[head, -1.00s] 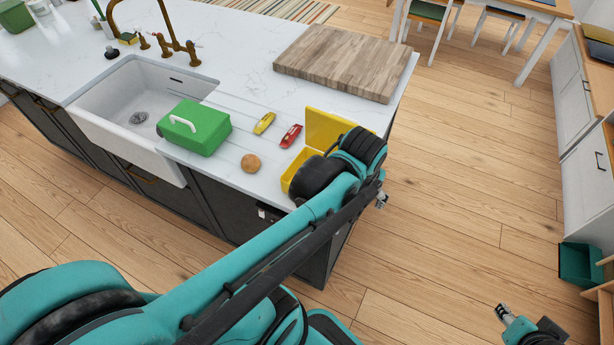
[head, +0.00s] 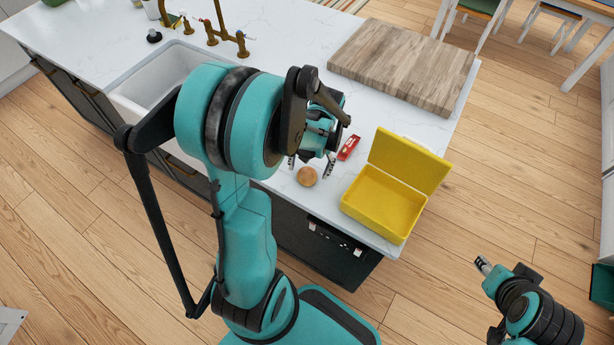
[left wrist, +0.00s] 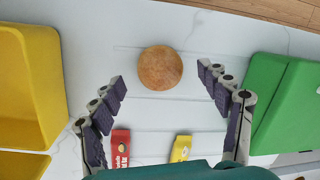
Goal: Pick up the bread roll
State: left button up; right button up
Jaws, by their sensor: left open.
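The bread roll (head: 307,176) is round and golden brown. It lies on the white counter near its front edge, left of the open yellow lunch box. In the left wrist view the roll (left wrist: 160,68) is at the upper middle, ahead of and between the fingertips. My left gripper (head: 311,168) is open and empty, above the counter beside the roll; its spread fingers (left wrist: 162,82) show in the left wrist view, not touching the roll. My right gripper (head: 482,264) is at the lower right over the floor; its jaw state is too small to tell.
The open yellow lunch box (head: 385,200) stands right of the roll. A red packet (head: 349,148) lies behind the roll, and a yellow packet (left wrist: 181,148) beside it. A green box (left wrist: 285,105) and sink (head: 150,88) are leftward. A wooden board (head: 403,62) lies farther back.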

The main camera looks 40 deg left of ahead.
pick_arm(q)
jog(key=shift+s+a+f, duration=0.1)
jog(key=shift+f, duration=0.85)
jog(key=c, duration=0.9)
